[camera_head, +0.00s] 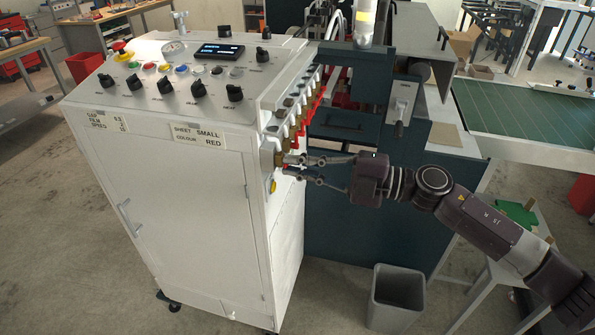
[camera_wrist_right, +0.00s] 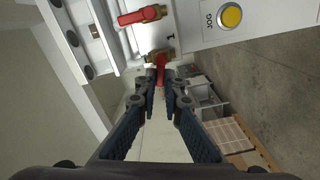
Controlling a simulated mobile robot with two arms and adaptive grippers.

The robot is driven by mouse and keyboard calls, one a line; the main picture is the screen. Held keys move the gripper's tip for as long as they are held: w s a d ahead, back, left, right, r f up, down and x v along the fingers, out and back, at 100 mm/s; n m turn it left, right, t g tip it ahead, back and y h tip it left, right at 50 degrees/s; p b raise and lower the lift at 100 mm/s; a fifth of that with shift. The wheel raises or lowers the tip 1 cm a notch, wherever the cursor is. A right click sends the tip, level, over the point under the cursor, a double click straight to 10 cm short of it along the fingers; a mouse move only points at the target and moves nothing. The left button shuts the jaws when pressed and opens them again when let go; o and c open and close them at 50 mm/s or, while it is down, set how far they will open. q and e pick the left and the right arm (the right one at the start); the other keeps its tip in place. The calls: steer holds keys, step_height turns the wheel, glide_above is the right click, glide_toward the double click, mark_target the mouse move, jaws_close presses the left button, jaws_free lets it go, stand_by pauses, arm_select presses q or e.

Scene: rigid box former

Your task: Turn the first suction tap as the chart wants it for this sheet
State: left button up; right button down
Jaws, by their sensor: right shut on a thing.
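The first suction tap (camera_wrist_right: 155,57) is a brass valve with a red lever (camera_wrist_right: 161,70), beside a printed "1" on the white panel. My right gripper (camera_wrist_right: 160,80) is shut on this red lever, which points down the picture, toward my gripper. The neighbouring tap's red lever (camera_wrist_right: 140,15) points left, across the first. In the head view my right gripper (camera_head: 300,168) reaches in from the right to the near end of the row of taps (camera_head: 300,130) on the cabinet's side. A card (camera_head: 198,136) reads sheet SMALL, colour RED. My left gripper is not in view.
The white control cabinet (camera_head: 170,200) carries knobs and a display (camera_head: 219,51) on top. A yellow JOG button (camera_wrist_right: 231,16) sits near the first tap. The dark machine (camera_head: 350,220) stands behind my gripper. A grey bin (camera_head: 396,295) stands on the floor below my right arm.

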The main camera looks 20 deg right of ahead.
steer(key=shift+f+n+b, duration=0.25)
steer(key=shift+n+b, duration=0.4)
steer(key=shift+n, duration=0.2)
steer(key=shift+f+n+b, duration=0.2)
steer(key=shift+n+b, duration=0.45)
steer(key=shift+n, duration=0.2)
steer(key=shift+s, duration=0.1)
steer(key=c, duration=2.1)
jaws_free()
steer(key=shift+v, duration=6)
